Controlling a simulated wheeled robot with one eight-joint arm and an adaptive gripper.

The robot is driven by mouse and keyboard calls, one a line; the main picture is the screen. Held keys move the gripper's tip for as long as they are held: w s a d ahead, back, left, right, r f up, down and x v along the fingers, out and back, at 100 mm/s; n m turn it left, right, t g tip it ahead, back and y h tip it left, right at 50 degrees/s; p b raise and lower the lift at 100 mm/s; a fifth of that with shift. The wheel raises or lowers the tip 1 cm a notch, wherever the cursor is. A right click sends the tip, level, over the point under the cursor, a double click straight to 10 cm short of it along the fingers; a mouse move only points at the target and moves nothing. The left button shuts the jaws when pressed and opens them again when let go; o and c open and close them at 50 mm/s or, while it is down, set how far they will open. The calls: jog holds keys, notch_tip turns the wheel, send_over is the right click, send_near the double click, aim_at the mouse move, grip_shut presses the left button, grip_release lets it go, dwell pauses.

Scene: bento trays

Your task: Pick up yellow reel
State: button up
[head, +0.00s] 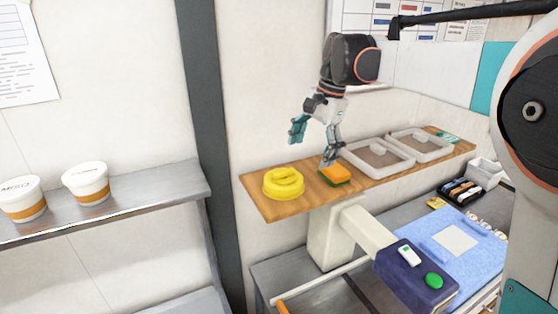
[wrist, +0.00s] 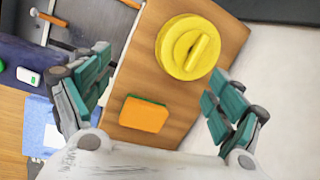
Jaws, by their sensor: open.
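The yellow reel (head: 284,184) lies flat near the left end of a wooden shelf board (head: 262,206) in the head view. In the wrist view the yellow reel (wrist: 172,52) is round with a raised bar across its top, and lies ahead of the fingers. My gripper (head: 314,143) is above the board, to the right of and higher than the reel. In the wrist view my gripper (wrist: 155,87) has its teal fingers wide apart with nothing between them. It does not touch the reel.
An orange and green sponge (head: 336,175) lies on the board right of the reel, below my gripper; it also shows in the wrist view (wrist: 144,114). Two pale trays (head: 378,170) stand further right. A wall is behind the board. Below are a dark blue box (head: 405,285) and light blue mat (head: 482,245).

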jog(key=m+g+p, duration=0.1)
jog(key=m+p, duration=0.1)
jog(key=p, duration=0.2)
send_near(284, 170)
notch_tip(284, 170, up, 3)
jog(key=d, duration=0.2)
jog(key=shift+m+g+y, duration=0.3)
jog(key=shift+g, duration=0.1)
jog(key=x, duration=0.3)
jog(key=p+x, duration=0.1)
jog(key=x, duration=0.5)
jog(key=shift+w+a, duration=0.1)
jog(key=shift+w, duration=0.25)
jog(key=x, duration=0.1)
jog(key=p+x, duration=0.1)
jog(key=x, duration=0.2)
jog(key=shift+w+a, duration=0.15)
jog(key=shift+a, duration=0.1)
jog(key=shift+f+p, duration=0.3)
jog(key=shift+f, duration=0.25)
jog(key=c, duration=1.2)
